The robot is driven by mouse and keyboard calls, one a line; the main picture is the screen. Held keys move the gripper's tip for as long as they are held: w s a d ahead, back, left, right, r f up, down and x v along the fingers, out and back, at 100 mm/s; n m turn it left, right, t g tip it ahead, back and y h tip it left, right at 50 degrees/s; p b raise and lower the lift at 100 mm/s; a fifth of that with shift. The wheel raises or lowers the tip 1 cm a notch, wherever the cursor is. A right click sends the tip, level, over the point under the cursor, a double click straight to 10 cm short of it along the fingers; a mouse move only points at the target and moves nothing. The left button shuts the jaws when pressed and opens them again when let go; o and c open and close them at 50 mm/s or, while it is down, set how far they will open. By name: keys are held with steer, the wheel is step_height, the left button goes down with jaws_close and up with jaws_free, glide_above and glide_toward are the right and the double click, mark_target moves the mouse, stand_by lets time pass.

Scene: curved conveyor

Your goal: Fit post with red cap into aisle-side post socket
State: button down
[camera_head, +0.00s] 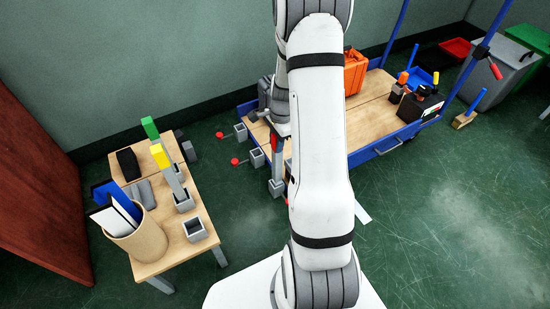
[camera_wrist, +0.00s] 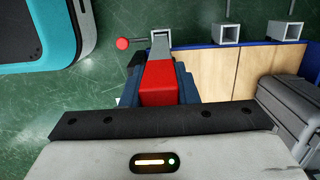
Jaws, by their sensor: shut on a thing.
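The post with red cap (camera_head: 275,146) stands roughly upright at the near left corner of the blue-edged cart (camera_head: 362,156). My gripper (camera_head: 280,128) is shut on it near the top. In the wrist view, the red cap (camera_wrist: 157,82) sits between the dark fingers of my gripper (camera_wrist: 158,90). A grey socket (camera_head: 276,188) with a red knob beside it (camera_wrist: 122,43) is at the post's lower end. The post lines up with this socket; I cannot tell how deep it sits. My arm hides part of the cart.
Two more grey sockets (camera_head: 257,158) (camera_head: 240,132) with red knobs line the cart's left end. A wooden table (camera_head: 160,252) at left holds green-capped (camera_head: 150,128) and yellow-capped (camera_head: 160,156) posts, an empty socket (camera_head: 195,230) and a bin (camera_head: 140,240). An orange case (camera_head: 355,72) stands on the cart.

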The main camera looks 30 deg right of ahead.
steer(key=shift+f+b, duration=0.7)
steer(key=shift+f, duration=1.3)
steer(key=shift+f, duration=0.15)
steer(key=c, duration=1.1)
jaws_free()
steer(key=r+p, duration=0.1)
steer(key=r, duration=0.3)
steer(key=d+r+p, duration=0.1)
steer(key=r+p, duration=0.1)
steer(key=r, duration=0.2)
steer(key=r+p, duration=0.1)
steer(key=r, duration=0.3)
steer(key=shift+d+r, duration=0.1)
steer(key=shift+d, duration=0.1)
steer(key=s+a+r+n, duration=0.5)
steer(key=s+n, duration=0.1)
steer(key=s+a+r+n+h, duration=0.1)
steer(key=s+a+r+n, duration=0.4)
steer(key=s, duration=0.1)
steer(key=s+a+r+n+t, duration=0.1)
steer(key=s+a+r+n, duration=0.5)
steer(key=s, duration=0.1)
steer(key=shift+n, duration=0.3)
